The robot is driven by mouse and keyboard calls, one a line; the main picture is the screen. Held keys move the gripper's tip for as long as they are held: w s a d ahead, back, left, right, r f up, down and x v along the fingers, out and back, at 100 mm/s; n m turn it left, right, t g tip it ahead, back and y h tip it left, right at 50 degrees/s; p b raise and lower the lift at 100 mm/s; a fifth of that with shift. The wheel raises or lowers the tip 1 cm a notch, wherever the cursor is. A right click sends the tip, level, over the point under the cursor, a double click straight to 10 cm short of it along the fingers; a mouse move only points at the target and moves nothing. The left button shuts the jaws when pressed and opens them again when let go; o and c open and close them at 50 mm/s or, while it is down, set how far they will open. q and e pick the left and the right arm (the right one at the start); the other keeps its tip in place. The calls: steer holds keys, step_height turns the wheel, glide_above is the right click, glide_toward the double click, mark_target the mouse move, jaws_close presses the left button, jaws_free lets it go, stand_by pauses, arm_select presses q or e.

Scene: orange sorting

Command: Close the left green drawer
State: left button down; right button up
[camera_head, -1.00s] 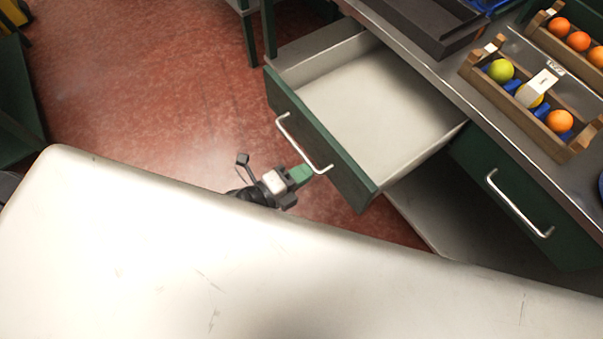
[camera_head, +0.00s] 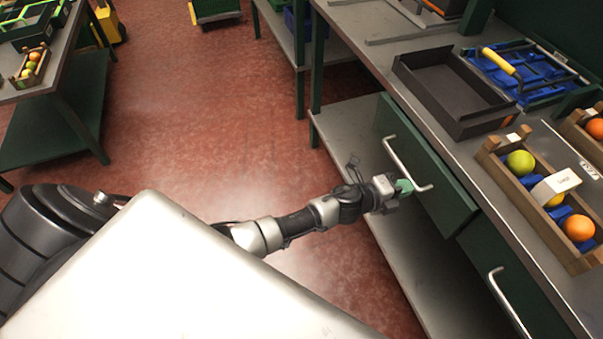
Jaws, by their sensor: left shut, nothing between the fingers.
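The left green drawer (camera_head: 455,190) is under the metal bench at the right. I cannot tell whether a thin gap is left. Its silver bar handle (camera_head: 397,160) is on the front. My left gripper (camera_head: 404,187) is shut and empty, with its green fingertips at the lower end of this handle. Contact is likely but too small to confirm. My right gripper is out of view.
The right green drawer (camera_head: 515,275) with its own handle is beside it. On the bench are a black tray (camera_head: 432,85), a blue crate (camera_head: 535,75) and a wooden crate (camera_head: 545,225) with fruit. A lower shelf (camera_head: 400,250) lies beneath. The red floor (camera_head: 210,120) is clear.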

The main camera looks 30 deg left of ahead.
mark_target(415, 183)
arm_select(q)
steer(key=x, duration=0.2)
steer(key=shift+w+d+r+b, duration=0.25)
steer(key=shift+w+b, duration=0.05)
steer(key=shift+b, duration=0.05)
steer(key=shift+d+r, duration=0.1)
steer(key=shift+r, duration=0.05)
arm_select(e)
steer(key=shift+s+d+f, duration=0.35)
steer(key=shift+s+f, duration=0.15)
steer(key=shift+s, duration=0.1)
arm_select(q)
steer(key=shift+w+r, duration=0.1)
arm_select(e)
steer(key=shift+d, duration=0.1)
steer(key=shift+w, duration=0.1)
